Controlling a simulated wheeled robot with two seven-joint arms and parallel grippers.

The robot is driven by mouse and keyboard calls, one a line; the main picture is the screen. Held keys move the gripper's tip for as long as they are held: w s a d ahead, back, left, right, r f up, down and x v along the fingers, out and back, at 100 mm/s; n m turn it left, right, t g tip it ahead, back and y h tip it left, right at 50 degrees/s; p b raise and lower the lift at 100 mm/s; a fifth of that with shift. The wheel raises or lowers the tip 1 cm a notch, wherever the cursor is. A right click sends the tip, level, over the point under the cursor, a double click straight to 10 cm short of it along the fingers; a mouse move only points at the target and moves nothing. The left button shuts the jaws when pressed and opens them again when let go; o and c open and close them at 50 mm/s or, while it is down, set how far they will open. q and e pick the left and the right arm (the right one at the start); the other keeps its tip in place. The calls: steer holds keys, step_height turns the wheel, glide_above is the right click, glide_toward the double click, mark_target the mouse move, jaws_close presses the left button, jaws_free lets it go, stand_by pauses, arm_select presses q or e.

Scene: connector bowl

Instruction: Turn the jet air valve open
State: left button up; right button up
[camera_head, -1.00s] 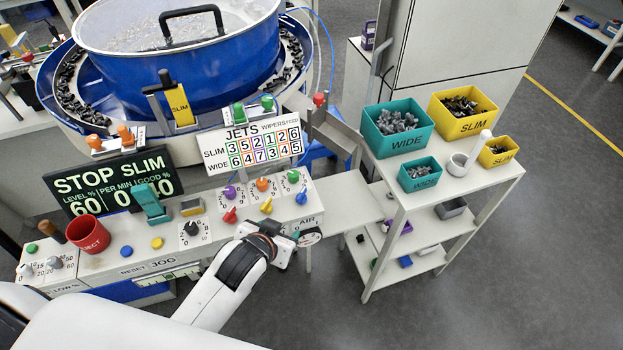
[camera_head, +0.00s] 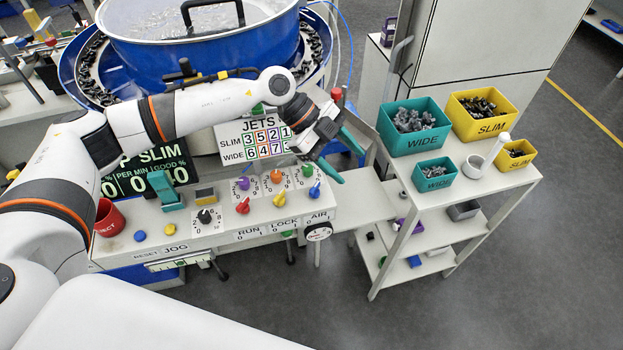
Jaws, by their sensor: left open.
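A round dial with a dark rim (camera_head: 318,231) sits under the AIR label (camera_head: 319,217) at the right end of the console front. I cannot tell for sure which part is the jet air valve. My left gripper (camera_head: 342,154) has teal fingers spread apart and empty. It hangs above and slightly right of the blue lever, apart from it. Its arm crosses in front of the bowl's base and the upper sign. My right gripper is not in view.
The JETS sign (camera_head: 232,140) is partly hidden by my arm. The blue bowl (camera_head: 150,60) is behind. A white shelf (camera_head: 460,190) with bins stands right. Floor in front is clear.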

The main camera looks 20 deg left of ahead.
mark_target(314, 187)
arm_select(q)
steer(key=w+a+n+y, duration=0.2)
steer(key=a+y, duration=0.3)
steer(key=a, duration=0.7)
steer(key=p+x, duration=0.1)
steer(key=x, duration=0.2)
steer(key=p+x, duration=0.1)
steer(key=x, duration=0.3)
steer(key=p+x, duration=0.1)
steer(key=x, duration=0.3)
steer(key=shift+s+d, duration=0.4)
steer(key=shift+d, duration=0.1)
steer(key=shift+d+f, duration=0.1)
steer(key=shift+f, duration=0.25)
steer(key=shift+c, duration=0.2)
steer(key=c, duration=1)
steer(key=shift+o, duration=0.2)
